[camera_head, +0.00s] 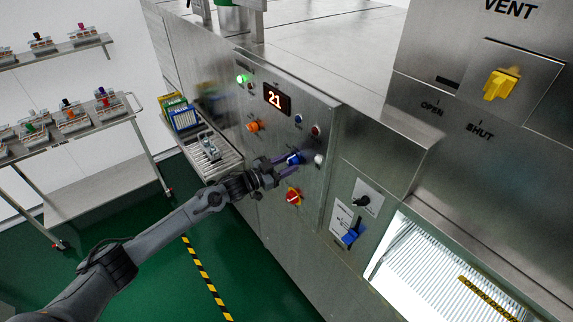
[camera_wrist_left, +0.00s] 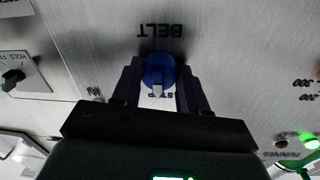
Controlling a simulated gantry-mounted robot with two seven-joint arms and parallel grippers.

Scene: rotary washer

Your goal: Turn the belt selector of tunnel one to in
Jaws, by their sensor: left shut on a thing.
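The blue belt selector (camera_head: 294,158) is a round knob on the steel control panel (camera_head: 313,180). It also shows in the left wrist view (camera_wrist_left: 158,69) below the upside-down word BELT (camera_wrist_left: 160,31). Its pale pointer (camera_wrist_left: 158,90) faces the STOP mark, partly covered by the pointer. A small mark, seemingly IN upside down (camera_wrist_left: 93,91), lies to the left in that view. My left gripper (camera_head: 284,161) is shut on the knob, one finger on each side of it. My right gripper is not in view.
Near the knob are a red and yellow switch (camera_head: 293,197), an orange knob (camera_head: 254,126) and a display reading 21 (camera_head: 277,100). A black knob (camera_head: 362,202) and a blue lever (camera_head: 350,237) sit to the right. A shelf trolley (camera_head: 80,128) stands at left.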

